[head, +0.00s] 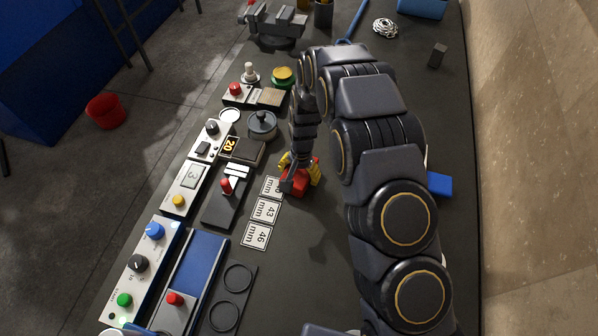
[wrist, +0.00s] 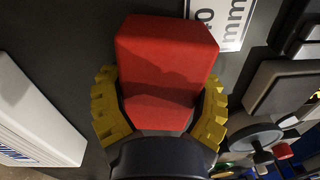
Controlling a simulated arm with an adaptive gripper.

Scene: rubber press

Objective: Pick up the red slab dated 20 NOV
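A red slab (head: 297,184) is at my gripper, beside the row of white size plates. In the wrist view the red slab (wrist: 165,60) fills the middle, with a plain face toward the camera. No date shows on its visible faces. My gripper (head: 300,168) has yellow ribbed fingers on both sides of the slab. In the wrist view the fingers of my gripper (wrist: 160,100) lie close against its two sides, shut on it. Whether the slab rests on the bench or hangs just above it I cannot tell.
White size plates (head: 265,211) lie just left of the slab. A black device with a red knob (head: 225,186) and control boxes (head: 184,188) line the bench's left side. A blue block (head: 439,184) sits right of my arm. The dark bench (head: 305,280) is clear toward the front.

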